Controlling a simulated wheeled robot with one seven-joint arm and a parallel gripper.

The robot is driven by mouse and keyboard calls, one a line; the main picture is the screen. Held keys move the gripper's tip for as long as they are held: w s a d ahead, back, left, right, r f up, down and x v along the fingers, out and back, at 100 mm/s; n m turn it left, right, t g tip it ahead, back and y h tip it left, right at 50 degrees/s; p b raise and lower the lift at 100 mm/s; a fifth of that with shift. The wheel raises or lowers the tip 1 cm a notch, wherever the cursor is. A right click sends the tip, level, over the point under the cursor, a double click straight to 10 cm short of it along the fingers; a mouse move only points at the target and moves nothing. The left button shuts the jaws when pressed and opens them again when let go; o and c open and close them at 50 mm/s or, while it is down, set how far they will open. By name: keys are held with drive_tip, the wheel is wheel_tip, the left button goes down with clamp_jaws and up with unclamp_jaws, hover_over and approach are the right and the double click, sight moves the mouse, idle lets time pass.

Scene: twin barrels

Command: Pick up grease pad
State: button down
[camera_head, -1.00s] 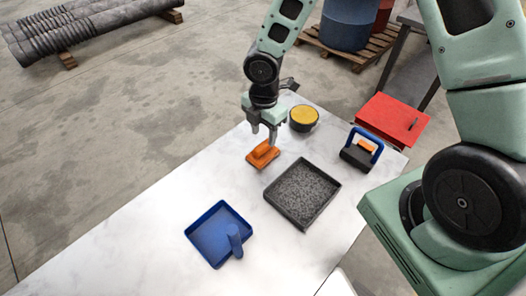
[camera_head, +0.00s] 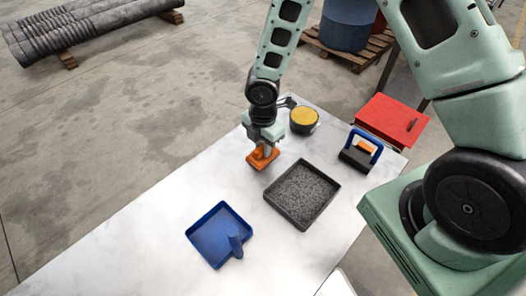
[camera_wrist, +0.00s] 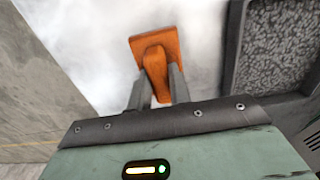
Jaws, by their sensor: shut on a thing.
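The orange pad (camera_head: 259,161), which I take for the grease pad, has a flat base and a raised grip. It is at the far part of the white table, left of the dark tray. My gripper (camera_head: 265,150) points down over it and is shut on its raised grip. In the wrist view the pad (camera_wrist: 154,48) shows beyond my gripper (camera_wrist: 157,83), with one finger on each side of the grip. I cannot tell whether its base touches the table.
A dark tray of grey grit (camera_head: 302,194) lies just right of the pad. A blue dustpan-like tray (camera_head: 213,236) is nearer. A round yellow-topped tin (camera_head: 304,117) and a blue-handled black tool (camera_head: 357,157) stand farther right. A red box (camera_head: 393,121) is beyond the table (camera_head: 130,250).

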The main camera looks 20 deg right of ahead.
wheel_tip(320, 180, up, 10)
drive_tip(key=shift+r, duration=0.1)
drive_tip(key=c, duration=1.8)
unclamp_jaws()
drive_tip(key=c, duration=2.6)
unclamp_jaws()
drive_tip(key=w+d+m+p, duration=0.3)
drive_tip(key=w+d+m, duration=0.15)
drive_tip(key=d, duration=0.45)
drive_tip(key=w+d+m+p, duration=0.3)
drive_tip(key=d+m, duration=0.2)
drive_tip(key=d, duration=0.4)
drive_tip(key=c, duration=2.2)
unclamp_jaws()
drive_tip(key=shift+n, duration=0.35)
drive_tip(key=shift+a+f+b, duration=0.2)
drive_tip(key=shift+f+b, duration=2.35)
drive_tip(key=shift+f, duration=0.05)
